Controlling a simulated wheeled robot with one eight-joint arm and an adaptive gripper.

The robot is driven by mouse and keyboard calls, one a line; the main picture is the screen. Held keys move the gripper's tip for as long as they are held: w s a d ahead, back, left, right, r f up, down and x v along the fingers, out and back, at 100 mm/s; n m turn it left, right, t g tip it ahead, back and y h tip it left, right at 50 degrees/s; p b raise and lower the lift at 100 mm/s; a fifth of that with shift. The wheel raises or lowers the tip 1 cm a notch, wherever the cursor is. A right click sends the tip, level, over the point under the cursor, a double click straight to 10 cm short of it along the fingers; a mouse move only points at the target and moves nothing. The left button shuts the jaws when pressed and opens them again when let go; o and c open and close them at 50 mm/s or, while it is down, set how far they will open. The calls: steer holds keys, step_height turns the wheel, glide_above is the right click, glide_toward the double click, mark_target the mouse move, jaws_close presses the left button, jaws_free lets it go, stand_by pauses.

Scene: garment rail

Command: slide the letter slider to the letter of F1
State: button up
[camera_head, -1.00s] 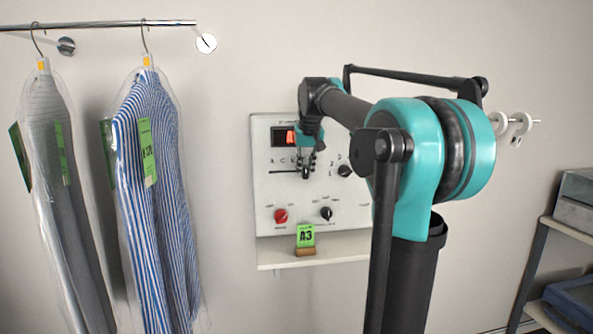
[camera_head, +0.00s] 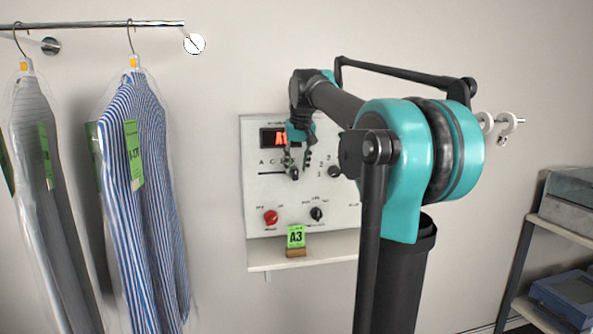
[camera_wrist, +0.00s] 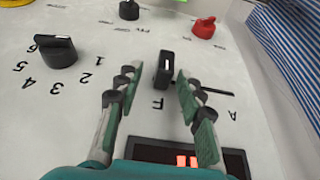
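The slider's black knob (camera_wrist: 165,70) stands at the printed letter F (camera_wrist: 157,103) in the wrist view, at the end of its slot (camera_wrist: 208,91) away from the letter A (camera_wrist: 233,115). It also shows in the head view (camera_head: 294,173) on the white control panel (camera_head: 251,205). My gripper (camera_wrist: 161,75) is open, with one finger on each side of the knob. The left finger is apart from the knob; the right finger is close, and I cannot tell if it touches.
A numbered black dial (camera_wrist: 55,51) is beside the slider. A red knob (camera_head: 271,217) and another black knob (camera_head: 316,214) sit lower. A green A3 tag (camera_head: 296,236) stands on the ledge. Bagged garments hang at left; a shelf stands at right.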

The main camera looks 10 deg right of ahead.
steer(key=v, duration=1)
steer(key=shift+f, duration=0.1)
steer(key=s+f, duration=0.3)
steer(key=f, duration=0.9)
steer(key=s+f, duration=0.3)
steer(key=f, duration=0.9)
steer(key=s+f, duration=2.1)
steer(key=f, duration=0.4)
stand_by(1.8)
